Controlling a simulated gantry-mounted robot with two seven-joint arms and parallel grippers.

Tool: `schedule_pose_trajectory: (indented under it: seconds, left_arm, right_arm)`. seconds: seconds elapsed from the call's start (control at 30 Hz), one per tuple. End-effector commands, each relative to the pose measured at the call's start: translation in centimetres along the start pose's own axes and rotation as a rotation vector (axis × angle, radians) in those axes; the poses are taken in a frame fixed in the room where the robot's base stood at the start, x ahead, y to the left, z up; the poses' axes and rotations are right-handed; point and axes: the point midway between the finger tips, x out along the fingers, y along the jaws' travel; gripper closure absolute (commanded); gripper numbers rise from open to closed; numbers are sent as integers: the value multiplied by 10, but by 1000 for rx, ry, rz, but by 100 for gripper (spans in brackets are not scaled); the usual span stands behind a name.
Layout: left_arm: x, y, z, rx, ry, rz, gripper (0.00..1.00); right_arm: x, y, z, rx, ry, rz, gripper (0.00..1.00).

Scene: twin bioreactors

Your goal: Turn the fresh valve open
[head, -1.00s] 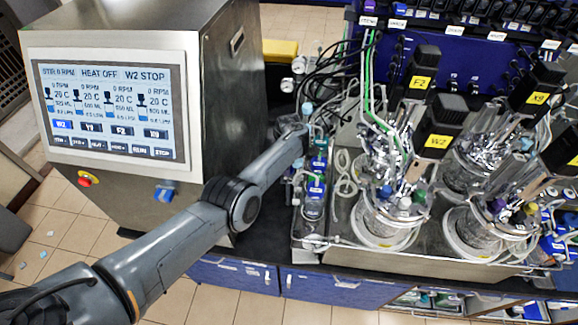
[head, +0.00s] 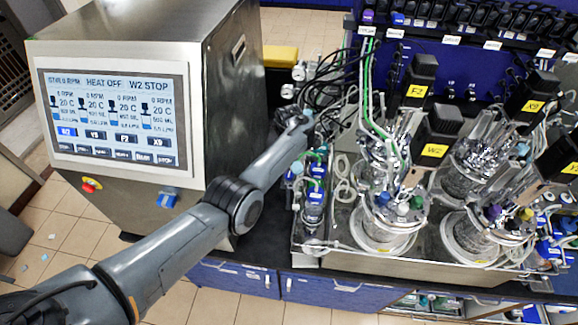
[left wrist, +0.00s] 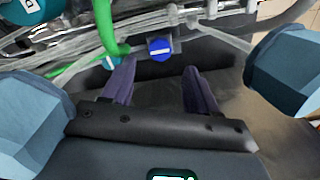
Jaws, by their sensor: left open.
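In the left wrist view, a blue round knob (left wrist: 160,47) with a pale mark sits just beyond the gap between my left gripper's fingers (left wrist: 160,68). The fingers are apart, with nothing visible between them. A teal knob (left wrist: 111,62) shows beside the left fingertip; whether they touch I cannot tell. No readable label shows which knob is the fresh valve. In the head view, my left gripper (head: 308,122) is small and partly lost among the tubing, left of the glass vessels. A light blue cap (head: 307,108) shows at its tip. My right gripper is not in view.
A steel control cabinet (head: 140,190) with a lit screen stands left of my arm. Glass vessels (head: 385,225) with black motors stand to the right. Green tubing (left wrist: 107,28) and clear tubes run close to my left fingertips. Blue-capped bottles (head: 313,190) stand just below the gripper.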

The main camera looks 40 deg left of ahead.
Motion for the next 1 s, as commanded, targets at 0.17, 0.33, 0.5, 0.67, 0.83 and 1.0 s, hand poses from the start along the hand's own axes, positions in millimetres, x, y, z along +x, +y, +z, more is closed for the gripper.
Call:
schedule_pose_trajectory:
  seconds: [0.17,0.33,0.5,0.67,0.83,1.0]
  left_arm:
    - [-29,0,-1,0,2,1,41]
    - [-43,0,-1,-1,1,0,41]
    - [-47,0,-1,-1,1,0,41]
    - [-47,0,0,-1,0,0,41]
    - [-47,0,0,-1,0,0,41]
    - [-41,-2,-1,22,6,2,41]
  right_arm:
    - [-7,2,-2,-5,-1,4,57]
    - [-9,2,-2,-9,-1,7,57]
    - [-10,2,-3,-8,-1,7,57]
    - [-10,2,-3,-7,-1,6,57]
    - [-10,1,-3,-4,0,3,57]
    - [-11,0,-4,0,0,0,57]
